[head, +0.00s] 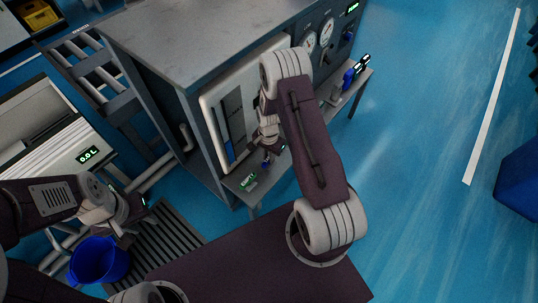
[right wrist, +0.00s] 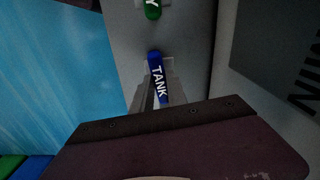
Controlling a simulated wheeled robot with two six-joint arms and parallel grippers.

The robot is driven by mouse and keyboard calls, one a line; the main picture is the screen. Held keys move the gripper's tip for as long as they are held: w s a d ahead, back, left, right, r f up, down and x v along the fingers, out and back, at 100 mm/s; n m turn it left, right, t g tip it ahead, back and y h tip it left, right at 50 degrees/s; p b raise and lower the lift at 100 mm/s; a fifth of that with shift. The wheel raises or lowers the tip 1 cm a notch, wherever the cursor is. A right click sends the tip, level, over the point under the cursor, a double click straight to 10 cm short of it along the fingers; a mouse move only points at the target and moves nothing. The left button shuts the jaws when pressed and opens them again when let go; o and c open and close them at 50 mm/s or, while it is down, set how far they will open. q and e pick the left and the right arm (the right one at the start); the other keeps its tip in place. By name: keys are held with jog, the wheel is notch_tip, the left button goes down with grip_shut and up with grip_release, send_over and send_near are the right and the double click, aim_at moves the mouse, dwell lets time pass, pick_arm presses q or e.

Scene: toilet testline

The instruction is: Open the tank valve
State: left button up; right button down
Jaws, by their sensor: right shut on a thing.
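The tank valve handle (right wrist: 157,77) is a blue lever marked TANK in the right wrist view. It lies between the two fingers of my right gripper (right wrist: 156,97), which is shut on it. In the head view a small blue bit of the handle (head: 265,164) shows below my right gripper (head: 271,157), at the front shelf of the test bench; my arm hides much of the area. My left gripper (head: 130,226) is at the lower left, above and beside a blue bucket (head: 100,262); its fingers are too unclear to tell open from shut.
A green handle (right wrist: 152,9) ending in "Y" sits close to the blue one; a green piece also shows on the shelf (head: 248,181). The grey bench (head: 190,35) has gauges (head: 326,32) at its right end. A white unit with a display (head: 60,140) stands left.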

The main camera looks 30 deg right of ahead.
jog(key=n+p, duration=0.2)
jog(key=n, duration=0.1)
jog(key=shift+s+a, duration=0.1)
jog(key=shift+s, duration=0.2)
jog(key=shift+f+n+p, duration=0.1)
jog(key=shift+n+p, duration=0.6)
jog(key=shift+n, duration=1.1)
jog(key=c, duration=1.3)
grip_release()
